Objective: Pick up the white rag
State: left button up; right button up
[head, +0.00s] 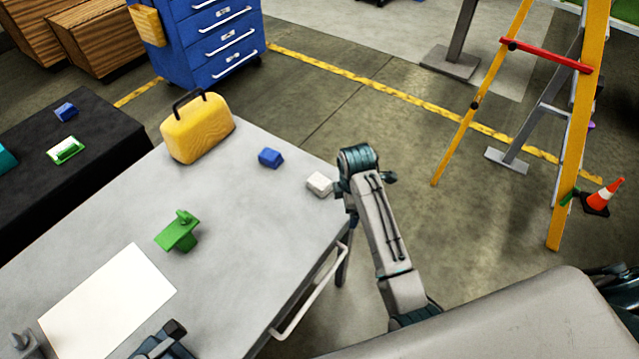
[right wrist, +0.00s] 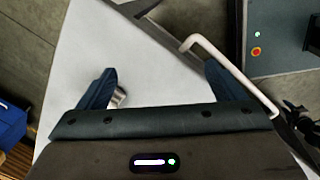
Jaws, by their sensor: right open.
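The white rag (head: 319,184) is a small pale folded block in the head view. It lies on the grey table (head: 255,215) near its far right corner. My right arm reaches up to this corner, and its wrist is just right of the rag. In the right wrist view my right gripper (right wrist: 163,85) is open, its two dark blue fingers wide apart over the tabletop. A small grey item (right wrist: 119,98) shows beside the left finger, partly hidden; I cannot tell whether it is the rag.
A blue block (head: 270,158), a yellow case (head: 198,128), a green part (head: 179,232) and a white sheet (head: 110,300) are on the table. A white rail (head: 312,293) runs along the table's right side. A yellow ladder (head: 580,125) stands beyond, right.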

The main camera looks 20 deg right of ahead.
aim_at(320, 181)
jog(key=w+a+r+n+g, duration=0.1)
jog(key=w+a+r+n, duration=0.1)
jog(key=w+r+n, duration=0.3)
jog(key=w+a+r+n, duration=0.2)
jog(key=w+a+n, duration=0.1)
jog(key=w, duration=0.4)
jog(key=f, duration=0.1)
jog(key=f+p, duration=0.1)
jog(key=f, duration=0.2)
jog(key=shift+d+f+p, duration=0.1)
jog(key=shift+d+p, duration=0.15)
jog(key=shift+p, duration=0.05)
notch_tip(320, 181, down, 4)
jog(key=shift+d+p, duration=0.15)
jog(key=shift+p, duration=0.85)
jog(key=shift+f, duration=0.65)
jog(key=c, duration=1.1)
pick_arm(q)
jog(key=r, duration=0.1)
jog(key=w+r, duration=0.1)
jog(key=r, duration=0.1)
jog(key=shift+w+a+r, duration=0.1)
jog(key=shift+w+r, duration=0.2)
jog(key=shift+r, duration=0.1)
pick_arm(e)
jog(key=shift+o, duration=0.2)
pick_arm(q)
jog(key=shift+r, duration=0.1)
pick_arm(e)
jog(key=shift+r, duration=0.15)
